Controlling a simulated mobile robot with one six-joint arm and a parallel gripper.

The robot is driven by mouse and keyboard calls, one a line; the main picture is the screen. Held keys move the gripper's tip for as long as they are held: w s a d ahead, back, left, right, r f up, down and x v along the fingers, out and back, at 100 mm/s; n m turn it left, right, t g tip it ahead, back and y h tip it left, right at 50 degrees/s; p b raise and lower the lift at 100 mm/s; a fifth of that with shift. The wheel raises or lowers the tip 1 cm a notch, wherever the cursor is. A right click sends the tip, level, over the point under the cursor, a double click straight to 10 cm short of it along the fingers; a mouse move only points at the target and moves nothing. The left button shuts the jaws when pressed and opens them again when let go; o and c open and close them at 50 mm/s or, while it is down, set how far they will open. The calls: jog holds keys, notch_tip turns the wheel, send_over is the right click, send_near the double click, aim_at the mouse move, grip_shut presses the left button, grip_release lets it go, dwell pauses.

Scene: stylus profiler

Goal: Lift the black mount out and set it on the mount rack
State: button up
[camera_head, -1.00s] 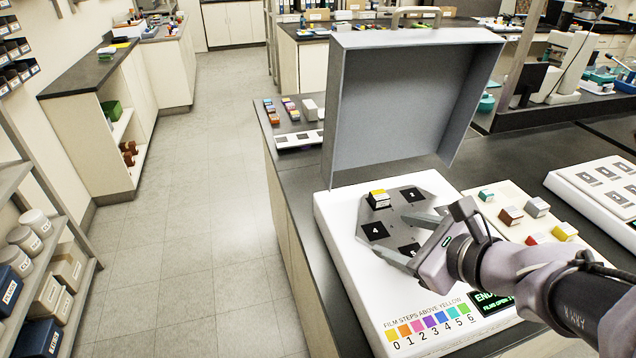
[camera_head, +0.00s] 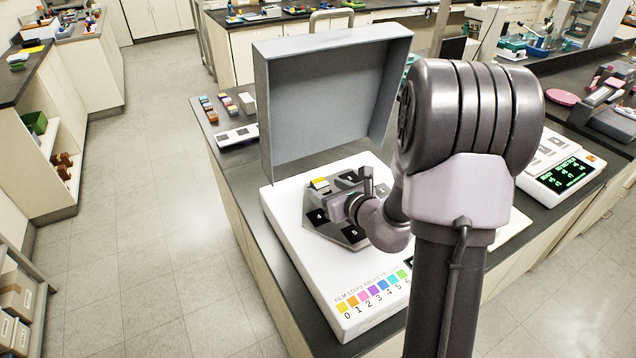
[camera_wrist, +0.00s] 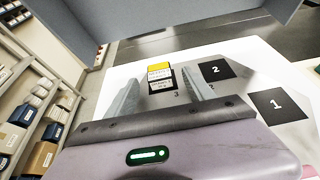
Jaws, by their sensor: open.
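A small block (camera_head: 319,185) with a yellow top, pale label and dark base sits at the back left of the grey stage (camera_head: 352,236). It is the only piece I see on the stage; its label is too small to read. In the wrist view the block (camera_wrist: 160,74) stands at spot 3, ahead of and roughly between my fingers. My gripper (camera_wrist: 162,88) is open and empty; I cannot tell whether a finger touches the block. In the head view my arm hides part of it. A white strip with dark squares (camera_head: 237,136) lies at the back left of the bench; whether it is the mount rack is unclear.
The raised grey lid (camera_head: 325,95) stands behind the stage. The white instrument base (camera_head: 300,262) carries a colour scale marked 0 upward. Small coloured blocks (camera_head: 208,109) lie beyond the strip. A white panel with a green-lit display (camera_head: 566,176) is at right, partly behind my arm.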

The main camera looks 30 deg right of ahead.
aim_at(320, 186)
jog(key=shift+x, duration=1.5)
jog(key=shift+r, duration=0.1)
jog(key=shift+c, duration=0.2)
grip_shut()
